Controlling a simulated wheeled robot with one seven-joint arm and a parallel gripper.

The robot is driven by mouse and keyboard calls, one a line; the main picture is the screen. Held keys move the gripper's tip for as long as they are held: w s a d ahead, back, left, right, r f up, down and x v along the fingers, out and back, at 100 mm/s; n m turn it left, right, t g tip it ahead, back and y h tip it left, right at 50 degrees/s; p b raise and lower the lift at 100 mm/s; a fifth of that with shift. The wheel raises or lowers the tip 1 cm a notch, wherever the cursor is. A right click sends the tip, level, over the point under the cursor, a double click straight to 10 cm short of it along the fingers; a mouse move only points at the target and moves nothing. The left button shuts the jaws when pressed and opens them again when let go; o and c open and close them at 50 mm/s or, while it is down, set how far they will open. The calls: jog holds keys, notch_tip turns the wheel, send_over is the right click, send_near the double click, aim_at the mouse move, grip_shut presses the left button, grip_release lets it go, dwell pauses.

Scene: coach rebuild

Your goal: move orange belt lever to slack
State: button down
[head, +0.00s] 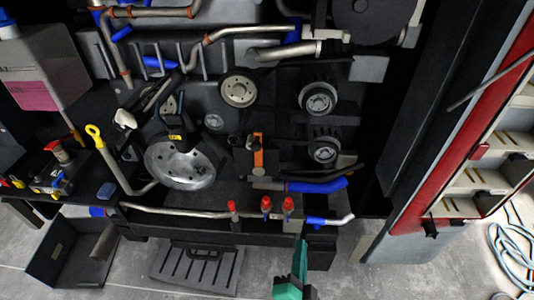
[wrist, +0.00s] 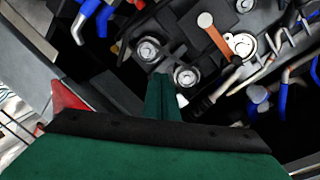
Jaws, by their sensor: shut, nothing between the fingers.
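The orange belt lever (head: 258,158) stands nearly upright on the dark engine front, right of the large silver pulley, in the head view. In the wrist view the orange lever (wrist: 217,40) lies slanted at upper right, with a pale round end. My gripper (head: 303,246) shows at the bottom of the head view, low and to the right of the lever, apart from it. In the wrist view my green gripper fingers (wrist: 162,84) are together and empty, pointing toward the pulleys and left of the lever. I cannot read any slack marking.
Several pulleys (head: 319,99) sit to the right of the lever. Red-topped valves (head: 266,204) and a blue hose (head: 318,185) lie between my gripper and the lever. A large silver pulley (head: 180,165) is at left. A red-edged panel (head: 440,160) stands at right.

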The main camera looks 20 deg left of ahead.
jog(key=w+a+r+m+y, duration=0.1)
jog(key=w+a+r+y, duration=0.1)
jog(key=w+a+r, duration=0.2)
jog(key=w+a+r+m+y, duration=0.1)
jog(key=w+a+r, duration=0.3)
jog(key=r, duration=0.7)
jog(key=shift+w+r+m+y, duration=0.3)
jog(key=shift+w+m+y, duration=0.1)
jog(key=shift+w+y, duration=0.45)
jog(key=w+a, duration=0.8)
jog(key=shift+f, duration=0.45)
jog(key=shift+w, duration=0.1)
